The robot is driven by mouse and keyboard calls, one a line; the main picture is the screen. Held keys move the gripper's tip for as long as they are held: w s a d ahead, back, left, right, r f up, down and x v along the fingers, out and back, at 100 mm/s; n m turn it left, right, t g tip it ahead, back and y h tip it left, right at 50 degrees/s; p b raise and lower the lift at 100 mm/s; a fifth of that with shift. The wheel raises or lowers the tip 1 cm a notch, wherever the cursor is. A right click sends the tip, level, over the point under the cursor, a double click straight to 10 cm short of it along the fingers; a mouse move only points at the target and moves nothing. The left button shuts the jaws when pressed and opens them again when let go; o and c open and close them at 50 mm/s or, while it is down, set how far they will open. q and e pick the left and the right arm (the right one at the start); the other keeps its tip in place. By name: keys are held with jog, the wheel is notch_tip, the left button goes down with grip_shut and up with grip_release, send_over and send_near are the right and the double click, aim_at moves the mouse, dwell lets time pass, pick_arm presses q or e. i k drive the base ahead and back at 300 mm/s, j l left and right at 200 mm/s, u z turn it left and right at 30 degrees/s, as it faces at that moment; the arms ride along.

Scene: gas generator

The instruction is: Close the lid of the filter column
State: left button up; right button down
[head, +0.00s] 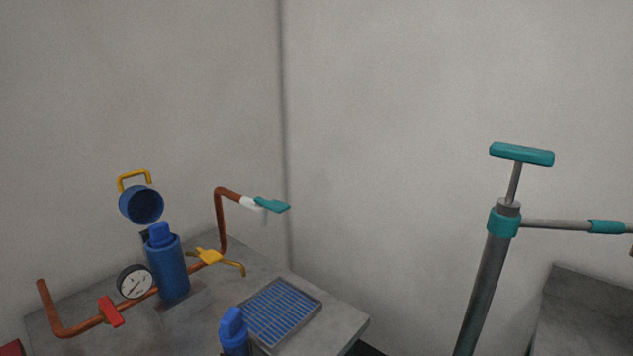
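The filter column (170,272) is a blue upright cylinder on the grey table at the left. A brighter blue piece (160,236) sticks up out of its top. The lid (142,205) is a blue cup with a yellow handle (134,178). It stands open above and behind the column, tipped up so that its hollow side faces the camera. A dark hinge part shows between lid and column. Neither of my grippers is in view.
A copper pipe with a red valve (110,311), gauge (135,282) and yellow valve (209,257) runs past the column. A blue object (233,331) stands beside a drain grate (281,312). A teal-handled pump (487,270) stands right, near another grey surface (585,310).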

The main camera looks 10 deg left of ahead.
aim_at(141, 204)
jog(key=u, duration=1.4)
